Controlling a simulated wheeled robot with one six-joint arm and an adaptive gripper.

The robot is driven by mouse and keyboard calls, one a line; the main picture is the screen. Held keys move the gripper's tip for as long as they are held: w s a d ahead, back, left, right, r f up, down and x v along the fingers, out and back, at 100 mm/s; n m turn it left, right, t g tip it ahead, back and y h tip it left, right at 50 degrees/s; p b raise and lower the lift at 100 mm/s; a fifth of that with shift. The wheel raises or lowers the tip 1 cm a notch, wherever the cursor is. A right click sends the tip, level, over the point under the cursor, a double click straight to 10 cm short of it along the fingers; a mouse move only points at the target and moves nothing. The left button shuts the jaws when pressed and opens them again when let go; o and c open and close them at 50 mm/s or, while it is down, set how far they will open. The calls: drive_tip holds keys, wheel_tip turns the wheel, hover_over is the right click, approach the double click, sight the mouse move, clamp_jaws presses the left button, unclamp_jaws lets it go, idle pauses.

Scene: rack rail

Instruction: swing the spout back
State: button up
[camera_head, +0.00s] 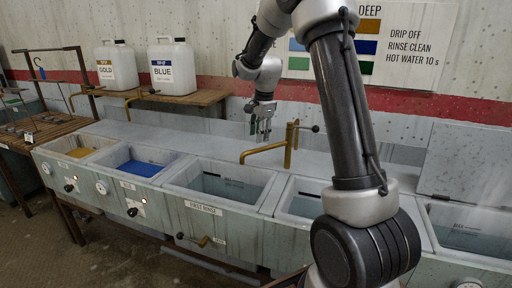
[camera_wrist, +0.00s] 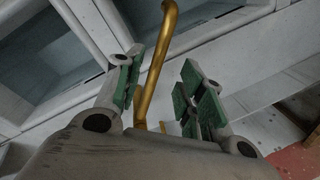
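The brass spout (camera_head: 264,150) reaches left from an upright brass post (camera_head: 289,145) behind the tanks, its tip near the back edge of the first rinse tank (camera_head: 218,188). A short lever with a dark knob (camera_head: 315,128) sticks out right from the post top. My gripper (camera_head: 261,137) points down just above the spout, left of the post. In the wrist view my gripper (camera_wrist: 163,88) is open, green pads apart. The brass spout (camera_wrist: 155,65) runs between the two fingers in the picture; neither pad visibly touches it. I cannot tell its exact depth between them.
The gold tank (camera_head: 112,141) and blue tank (camera_head: 176,157) are at left, a second rinse tank (camera_head: 278,214) right of the first. White jugs (camera_head: 172,38) stand on a wooden shelf (camera_head: 215,97) at back left. A raised lid (camera_head: 463,165) stands at right.

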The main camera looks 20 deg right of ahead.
sight(258, 149)
drive_tip(key=f, duration=0.4)
drive_tip(key=w+f, duration=0.1)
drive_tip(key=f, duration=0.1)
drive_tip(key=shift+w+f, duration=0.1)
drive_tip(key=shift+f, duration=0.15)
drive_tip(key=shift+c, duration=0.5)
clamp_jaws()
